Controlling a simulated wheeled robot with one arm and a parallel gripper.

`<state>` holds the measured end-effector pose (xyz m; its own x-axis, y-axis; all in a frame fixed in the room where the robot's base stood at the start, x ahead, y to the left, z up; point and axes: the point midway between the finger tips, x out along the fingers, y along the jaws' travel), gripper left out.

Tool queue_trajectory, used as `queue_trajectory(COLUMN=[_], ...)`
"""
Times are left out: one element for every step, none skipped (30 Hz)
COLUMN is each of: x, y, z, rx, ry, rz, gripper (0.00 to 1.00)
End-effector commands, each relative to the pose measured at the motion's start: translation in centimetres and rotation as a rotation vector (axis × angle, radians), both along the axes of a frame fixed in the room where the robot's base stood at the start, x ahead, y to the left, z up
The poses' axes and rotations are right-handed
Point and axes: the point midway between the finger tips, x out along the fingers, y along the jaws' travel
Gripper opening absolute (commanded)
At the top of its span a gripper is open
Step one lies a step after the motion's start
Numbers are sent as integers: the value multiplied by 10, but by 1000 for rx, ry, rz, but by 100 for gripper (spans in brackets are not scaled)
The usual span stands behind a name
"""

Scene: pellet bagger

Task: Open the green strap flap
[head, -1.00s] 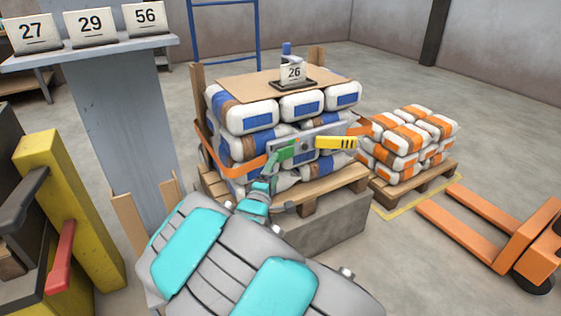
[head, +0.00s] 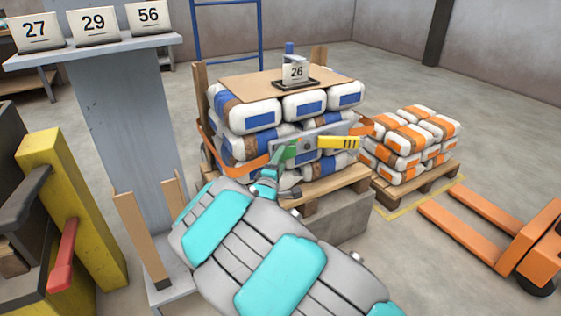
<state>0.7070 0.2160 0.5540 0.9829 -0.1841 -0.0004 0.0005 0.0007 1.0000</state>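The green strap flap (head: 291,150) is at the left end of a grey buckle plate (head: 309,138) on the orange strap (head: 238,165) around the stacked bags. A yellow flap with black bars (head: 339,142) is at the plate's right end. My gripper (head: 281,157) is at the green flap, at its lower left, and covers part of it. The fingertips are small and overlap the flap, so I cannot tell whether they grip it or only touch it. The flap's exact angle is also unclear.
White bags with blue labels (head: 247,115) stand on a wooden pallet (head: 335,187), topped by cardboard and a card reading 26 (head: 297,72). Orange-labelled bags (head: 413,137) and an orange pallet jack (head: 500,235) are at right. A grey post and yellow frame (head: 65,195) stand at left.

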Motion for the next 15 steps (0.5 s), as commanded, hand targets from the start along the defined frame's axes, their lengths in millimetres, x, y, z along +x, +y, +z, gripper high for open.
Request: queue_trajectory(x=[0, 0, 0, 0, 0, 0, 0, 0, 0, 0, 0, 0, 0, 0, 0], y=[0, 0, 0, 0, 0, 0, 0, 0, 0, 0, 0, 0, 0, 0, 0], z=[0, 0, 0, 0, 0, 0, 0, 0, 0, 0, 0, 0, 0, 0, 0], rx=[0, 0, 0, 0, 0, 0, 0, 0, 0, 0, 0, 0, 0, 0, 0], ry=[0, 0, 0, 0, 0, 0, 0, 0, 0, 0, 1, 1, 1, 1, 1], rz=[0, 0, 0, 0, 0, 0, 0, 0, 0, 0, 0, 0, 0, 0, 0], gripper=[59, 56, 51, 48, 44, 40, 37, 33, 29, 25, 22, 18, 14, 11, 6])
